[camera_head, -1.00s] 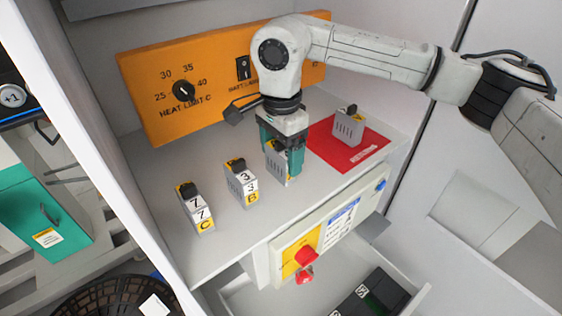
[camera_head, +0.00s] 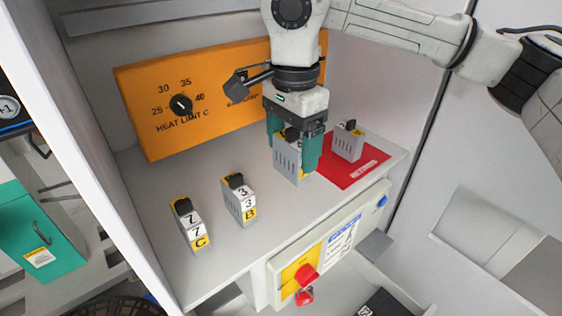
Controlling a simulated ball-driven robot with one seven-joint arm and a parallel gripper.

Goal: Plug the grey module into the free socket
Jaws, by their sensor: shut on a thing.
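My gripper (camera_head: 295,150) is shut on a grey module (camera_head: 288,163) with a black knob on top, its green fingers at the module's sides. The held module is upright over the shelf, left of the red mat; whether it touches the shelf is hard to tell. Another grey module (camera_head: 348,145) stands on the red mat, just right of my gripper. Grey modules marked 3 and B (camera_head: 240,200) and 7 and C (camera_head: 191,227) stand on the shelf to the left. I cannot make out a free socket.
The red mat (camera_head: 368,172) lies at the shelf's right end. An orange heat-limit panel (camera_head: 190,120) stands at the back. A box with a red knob (camera_head: 308,274) is on the shelf's front edge. The shelf (camera_head: 160,170) is bare at back left.

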